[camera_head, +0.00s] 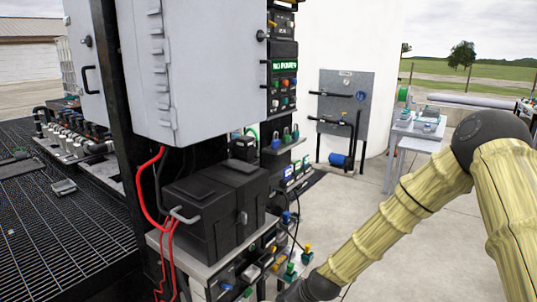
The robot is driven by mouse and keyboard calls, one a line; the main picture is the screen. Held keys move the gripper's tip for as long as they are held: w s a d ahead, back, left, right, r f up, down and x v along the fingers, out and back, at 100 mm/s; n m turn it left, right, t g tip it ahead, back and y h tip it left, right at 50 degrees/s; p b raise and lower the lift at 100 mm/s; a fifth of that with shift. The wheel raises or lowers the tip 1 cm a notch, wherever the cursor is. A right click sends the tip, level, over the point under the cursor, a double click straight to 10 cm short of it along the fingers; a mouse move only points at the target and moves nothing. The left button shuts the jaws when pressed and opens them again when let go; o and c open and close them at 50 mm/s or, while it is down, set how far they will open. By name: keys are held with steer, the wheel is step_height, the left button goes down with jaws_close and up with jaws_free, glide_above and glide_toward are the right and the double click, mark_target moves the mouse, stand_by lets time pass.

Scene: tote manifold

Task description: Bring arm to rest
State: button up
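My arm, in a ribbed yellow sleeve with a black elbow joint, fills the right side of the head view. It bends at the elbow and runs down to the lower middle, beside the panel of valves and knobs. Its dark lower end meets the bottom edge of the picture. My gripper is out of the frame, so its state and anything in it are hidden.
A grey cabinet (190,70) and a black box (212,210) on a shelf stand close on the left, with red cables hanging. A control panel (283,65) is beside them. A grey table (418,130) stands behind. Concrete floor (400,240) is open at right.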

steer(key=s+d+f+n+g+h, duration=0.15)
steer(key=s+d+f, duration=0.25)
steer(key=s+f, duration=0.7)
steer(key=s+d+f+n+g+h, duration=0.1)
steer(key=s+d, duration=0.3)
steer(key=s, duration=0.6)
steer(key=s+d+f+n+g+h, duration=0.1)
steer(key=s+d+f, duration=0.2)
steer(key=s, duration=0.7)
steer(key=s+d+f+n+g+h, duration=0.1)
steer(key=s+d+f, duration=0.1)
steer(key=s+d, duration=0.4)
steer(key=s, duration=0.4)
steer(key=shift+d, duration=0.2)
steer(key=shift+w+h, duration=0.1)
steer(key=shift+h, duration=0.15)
